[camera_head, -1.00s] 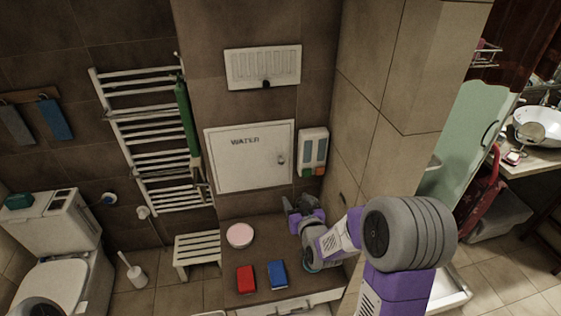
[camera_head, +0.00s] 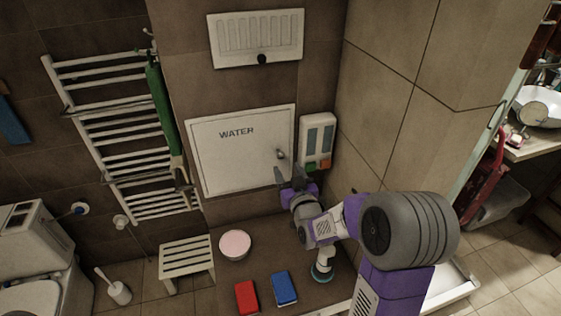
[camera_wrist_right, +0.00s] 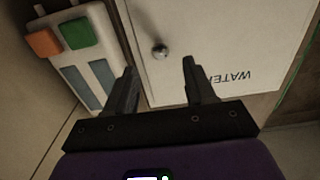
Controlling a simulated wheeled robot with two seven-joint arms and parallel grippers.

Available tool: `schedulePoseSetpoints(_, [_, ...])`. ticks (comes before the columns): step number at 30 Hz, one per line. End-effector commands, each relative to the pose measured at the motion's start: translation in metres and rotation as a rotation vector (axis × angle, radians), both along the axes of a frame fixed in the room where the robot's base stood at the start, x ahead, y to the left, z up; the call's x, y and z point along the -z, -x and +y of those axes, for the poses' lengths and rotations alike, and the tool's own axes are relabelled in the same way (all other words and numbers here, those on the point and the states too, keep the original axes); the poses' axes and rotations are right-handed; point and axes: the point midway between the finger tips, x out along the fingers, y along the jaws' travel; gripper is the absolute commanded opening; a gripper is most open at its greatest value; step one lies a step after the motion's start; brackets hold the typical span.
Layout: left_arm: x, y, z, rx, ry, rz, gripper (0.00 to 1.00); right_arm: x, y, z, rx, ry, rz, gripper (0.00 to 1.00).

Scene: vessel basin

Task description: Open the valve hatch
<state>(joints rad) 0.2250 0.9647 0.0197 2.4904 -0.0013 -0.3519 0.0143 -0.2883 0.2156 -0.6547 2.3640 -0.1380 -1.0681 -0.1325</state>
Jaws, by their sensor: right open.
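The valve hatch (camera_head: 235,165) is a white square door marked WATER, set in the brown tiled wall and shut. Its small round metal knob (camera_head: 281,154) is near the right edge. My right gripper (camera_head: 296,176) is open and empty, just below the knob in the head view. In the right wrist view the hatch (camera_wrist_right: 225,40) appears upside down. There the knob (camera_wrist_right: 159,51) shows beyond the fingertips, between the lines of the two fingers (camera_wrist_right: 160,68), with no contact visible. My left gripper is not in view.
A white dispenser (camera_head: 317,140) with green and orange buttons hangs close to the right of the hatch. A towel rail (camera_head: 125,140) stands left. A vent panel (camera_head: 257,38) is above. Below are a pink-topped round tin (camera_head: 235,244), a red block (camera_head: 246,297) and a blue block (camera_head: 284,287).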

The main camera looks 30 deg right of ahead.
Motion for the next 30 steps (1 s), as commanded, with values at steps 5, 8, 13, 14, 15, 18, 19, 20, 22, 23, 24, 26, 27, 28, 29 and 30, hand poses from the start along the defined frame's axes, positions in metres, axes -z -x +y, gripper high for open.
schedulePoseSetpoints(5, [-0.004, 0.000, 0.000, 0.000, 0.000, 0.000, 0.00, -0.001, -0.028, -0.006, -0.001, 0.004, 0.002, 0.55])
schedulePoseSetpoints(8, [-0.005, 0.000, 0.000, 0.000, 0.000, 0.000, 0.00, -0.001, -0.042, -0.010, -0.001, 0.002, 0.003, 0.55])
schedulePoseSetpoints(13, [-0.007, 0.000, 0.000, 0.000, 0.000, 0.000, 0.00, -0.001, -0.058, -0.014, -0.001, 0.002, 0.001, 0.55])
schedulePoseSetpoints(14, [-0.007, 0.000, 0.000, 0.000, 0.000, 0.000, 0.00, -0.001, -0.060, -0.014, -0.001, 0.002, 0.001, 0.55])
schedulePoseSetpoints(15, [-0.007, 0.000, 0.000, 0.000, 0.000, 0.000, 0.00, -0.001, -0.061, -0.015, -0.001, 0.001, 0.001, 0.55])
schedulePoseSetpoints(18, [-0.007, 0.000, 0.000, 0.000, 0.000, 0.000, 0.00, 0.000, -0.063, -0.015, -0.001, 0.000, 0.002, 0.55])
schedulePoseSetpoints(19, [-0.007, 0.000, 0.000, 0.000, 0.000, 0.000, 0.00, 0.000, -0.063, -0.015, -0.001, 0.000, 0.002, 0.55])
schedulePoseSetpoints(20, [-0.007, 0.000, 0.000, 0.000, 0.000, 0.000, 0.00, 0.000, -0.063, -0.015, -0.001, 0.000, 0.002, 0.55])
schedulePoseSetpoints(22, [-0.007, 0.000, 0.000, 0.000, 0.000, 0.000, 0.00, 0.000, -0.063, -0.015, -0.001, 0.000, 0.002, 0.55])
schedulePoseSetpoints(23, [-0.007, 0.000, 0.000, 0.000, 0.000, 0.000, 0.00, 0.000, -0.063, -0.015, -0.001, 0.000, 0.002, 0.55])
schedulePoseSetpoints(24, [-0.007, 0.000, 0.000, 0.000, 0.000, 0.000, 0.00, 0.000, -0.063, -0.015, -0.001, 0.000, 0.001, 0.55])
schedulePoseSetpoints(26, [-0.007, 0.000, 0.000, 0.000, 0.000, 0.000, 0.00, 0.000, -0.063, -0.015, -0.001, 0.000, 0.001, 0.45])
schedulePoseSetpoints(27, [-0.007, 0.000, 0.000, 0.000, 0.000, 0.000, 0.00, 0.000, -0.063, -0.015, -0.001, 0.000, 0.001, 0.39])
schedulePoseSetpoints(28, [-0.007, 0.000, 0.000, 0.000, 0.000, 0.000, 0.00, -0.001, -0.063, -0.015, -0.001, 0.000, 0.001, 0.35])
schedulePoseSetpoints(29, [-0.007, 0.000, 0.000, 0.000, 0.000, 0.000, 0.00, -0.001, -0.063, -0.015, -0.001, 0.000, 0.001, 0.30])
schedulePoseSetpoints(30, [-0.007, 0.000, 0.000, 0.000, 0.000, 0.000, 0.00, -0.001, -0.063, -0.015, -0.001, 0.000, 0.001, 0.24])
